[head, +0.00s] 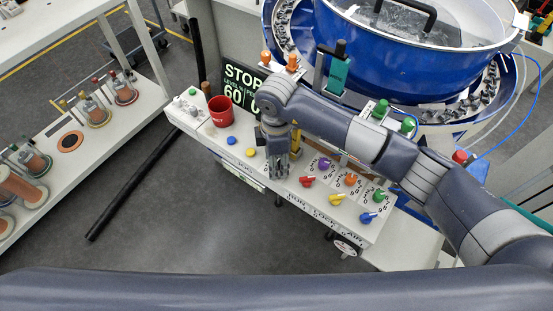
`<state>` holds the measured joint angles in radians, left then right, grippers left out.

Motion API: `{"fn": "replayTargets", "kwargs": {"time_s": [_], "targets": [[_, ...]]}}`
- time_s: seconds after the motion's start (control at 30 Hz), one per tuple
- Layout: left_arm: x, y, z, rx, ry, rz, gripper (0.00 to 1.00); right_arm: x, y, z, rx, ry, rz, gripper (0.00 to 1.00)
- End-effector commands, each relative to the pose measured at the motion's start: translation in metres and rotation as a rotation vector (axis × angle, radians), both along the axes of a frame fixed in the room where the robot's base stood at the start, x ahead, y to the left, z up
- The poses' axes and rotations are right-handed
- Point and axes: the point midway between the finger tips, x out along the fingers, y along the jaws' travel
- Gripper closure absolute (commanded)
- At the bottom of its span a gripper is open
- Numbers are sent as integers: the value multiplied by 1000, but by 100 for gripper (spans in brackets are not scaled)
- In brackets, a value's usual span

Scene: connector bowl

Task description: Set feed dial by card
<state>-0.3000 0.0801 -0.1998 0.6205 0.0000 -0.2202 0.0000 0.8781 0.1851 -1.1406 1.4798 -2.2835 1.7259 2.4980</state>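A white control panel (205,131) carries several coloured dials: purple (324,165), orange (351,179), green (379,195), red (307,181), yellow (337,199) and blue (368,217). Their small labels are unreadable, so I cannot tell which is the feed dial. A dark card (240,82) reading "STOP" and "60" stands behind the panel, partly hidden by my arm. My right gripper (277,174) points down at the panel's front edge, left of the red dial. Whether its fingers are open or shut is unclear. My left gripper is out of view.
A red cup (221,111), a blue button (231,140) and a yellow button (250,152) are on the panel's left part. A large blue bowl feeder (390,60) stands behind. A bench with spools (97,115) is at left. Grey floor lies open in front.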

Motion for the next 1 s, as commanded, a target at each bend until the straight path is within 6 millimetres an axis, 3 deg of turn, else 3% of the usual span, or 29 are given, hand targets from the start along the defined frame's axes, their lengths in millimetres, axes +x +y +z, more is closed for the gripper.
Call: {"fn": "replayTargets", "kwargs": {"time_s": [0.27, 0.7, 1.0], "targets": [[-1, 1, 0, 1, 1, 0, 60, 0, 0, 10, 1, -1, 1, 57], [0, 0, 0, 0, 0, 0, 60, 0, 1, 97, 1, -3, 2, 57], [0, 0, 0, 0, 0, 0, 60, 0, 0, 120, 0, 1, 1, 57]]}}
